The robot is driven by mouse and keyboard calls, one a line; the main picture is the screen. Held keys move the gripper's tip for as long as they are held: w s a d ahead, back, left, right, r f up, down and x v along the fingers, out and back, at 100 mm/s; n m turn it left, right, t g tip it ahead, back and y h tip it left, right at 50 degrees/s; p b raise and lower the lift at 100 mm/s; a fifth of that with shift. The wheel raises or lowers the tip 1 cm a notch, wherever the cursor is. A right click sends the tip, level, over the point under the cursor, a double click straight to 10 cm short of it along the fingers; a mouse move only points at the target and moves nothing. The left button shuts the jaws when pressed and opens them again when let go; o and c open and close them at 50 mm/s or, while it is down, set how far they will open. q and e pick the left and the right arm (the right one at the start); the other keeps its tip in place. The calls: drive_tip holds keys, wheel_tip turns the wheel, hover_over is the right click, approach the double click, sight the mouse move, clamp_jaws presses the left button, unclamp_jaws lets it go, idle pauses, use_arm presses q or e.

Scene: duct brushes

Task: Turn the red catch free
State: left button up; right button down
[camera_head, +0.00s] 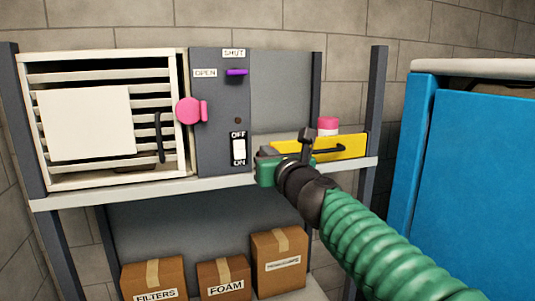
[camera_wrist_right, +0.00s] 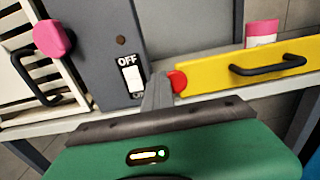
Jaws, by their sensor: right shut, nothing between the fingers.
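The red catch (camera_wrist_right: 177,81) is a small round knob at the left end of the yellow drawer front (camera_wrist_right: 235,72), which also shows in the head view (camera_head: 345,147). In the head view the catch is hidden behind my right gripper (camera_head: 268,152). In the right wrist view my right gripper (camera_wrist_right: 158,82) is shut and empty. Its fingertips appear just left of the catch, close beside it; I cannot tell whether they touch. My left gripper is not in view.
A grey panel (camera_head: 220,120) carries an OFF/ON switch (camera_head: 238,151) and a purple lever (camera_head: 237,72). A pink knob (camera_head: 190,110) is on the vent door's edge. The drawer has a black handle (camera_head: 328,151). A blue cabinet (camera_head: 470,170) stands right; boxes (camera_head: 279,260) sit below.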

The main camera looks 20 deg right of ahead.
drive_tip(key=shift+w+f, duration=0.15)
drive_tip(key=shift+f, duration=0.25)
idle(0.5)
drive_tip(key=c, duration=1.5)
unclamp_jaws()
drive_tip(key=shift+o, duration=0.2)
drive_tip(key=shift+a+r, duration=0.25)
drive_tip(key=shift+a, duration=0.05)
drive_tip(key=shift+d+r, duration=0.15)
drive_tip(key=shift+d, duration=0.1)
